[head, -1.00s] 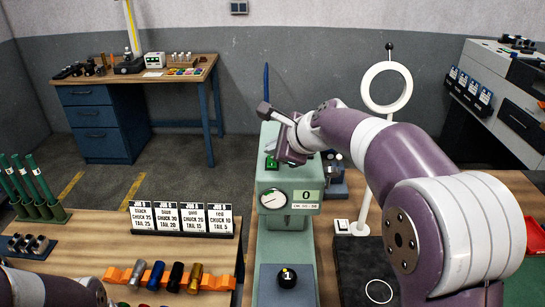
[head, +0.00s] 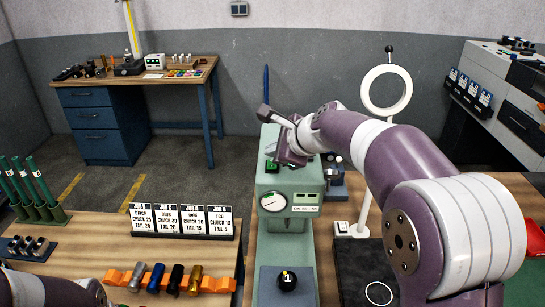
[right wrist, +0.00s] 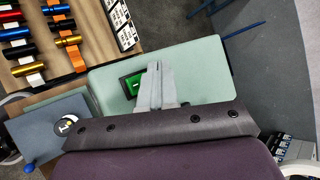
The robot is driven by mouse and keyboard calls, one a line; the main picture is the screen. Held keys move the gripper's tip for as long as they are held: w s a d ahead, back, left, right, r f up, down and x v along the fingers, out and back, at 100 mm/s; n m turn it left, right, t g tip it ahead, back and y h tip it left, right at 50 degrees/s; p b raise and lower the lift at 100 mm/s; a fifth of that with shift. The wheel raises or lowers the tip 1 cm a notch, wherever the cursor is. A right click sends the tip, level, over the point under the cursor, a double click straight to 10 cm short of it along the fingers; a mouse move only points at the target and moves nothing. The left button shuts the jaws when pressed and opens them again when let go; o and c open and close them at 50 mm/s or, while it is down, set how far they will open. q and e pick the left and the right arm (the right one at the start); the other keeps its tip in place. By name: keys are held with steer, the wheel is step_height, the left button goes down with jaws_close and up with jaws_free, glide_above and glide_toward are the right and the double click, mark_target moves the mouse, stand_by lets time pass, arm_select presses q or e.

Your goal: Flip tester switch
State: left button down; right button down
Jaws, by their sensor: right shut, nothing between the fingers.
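The green tester (head: 268,228) stands upright on the bench in the middle of the head view. It has a round white dial (head: 273,201) and a display area (head: 304,197) that now shows no number. Its green rocker switch (right wrist: 133,84) is set in the top and shows beside my fingers in the right wrist view. My right gripper (right wrist: 155,68) is shut and empty, its fingertips over the tester's top next to the switch. Whether they touch it is unclear. The arm partly hides the top in the head view. My left gripper is out of view.
Job cards (head: 181,221) and an orange rack (head: 216,284) with coloured cylinders are left of the tester. A white ring stand (head: 365,200) is to its right. A black plunger knob (head: 287,280) sits at the tester's front base.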

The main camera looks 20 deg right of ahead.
mark_target(274, 165)
steer(key=shift+s+r, duration=0.1)
steer(key=shift+r, duration=0.3)
steer(key=r+p, duration=0.5)
steer(key=shift+s+a, duration=0.1)
steer(key=shift+s, duration=0.15)
